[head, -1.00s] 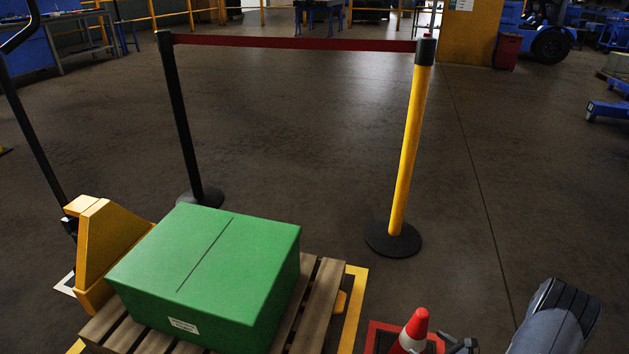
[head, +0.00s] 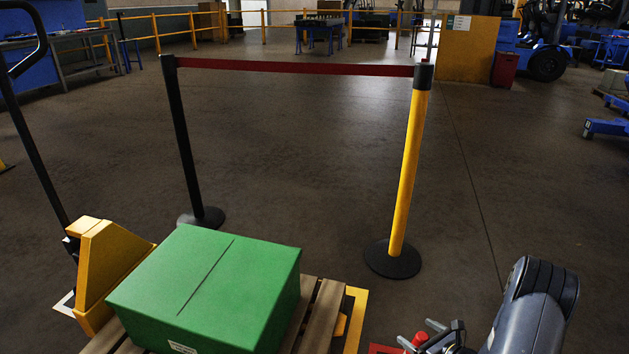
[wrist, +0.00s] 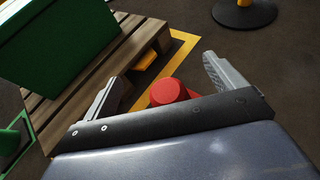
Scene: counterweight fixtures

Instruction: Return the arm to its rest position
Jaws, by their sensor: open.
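My gripper (head: 432,338) is at the bottom right of the head view, at the end of my grey arm. In the wrist view its two fingers (wrist: 160,88) are spread wide. Nothing is seen held in the gripper.
A green box (head: 205,285) sits on a wooden pallet (head: 325,308) with a yellow pallet jack (head: 100,270) at its left. A black post (head: 185,140) and a yellow post (head: 408,170) carry a red belt (head: 300,67).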

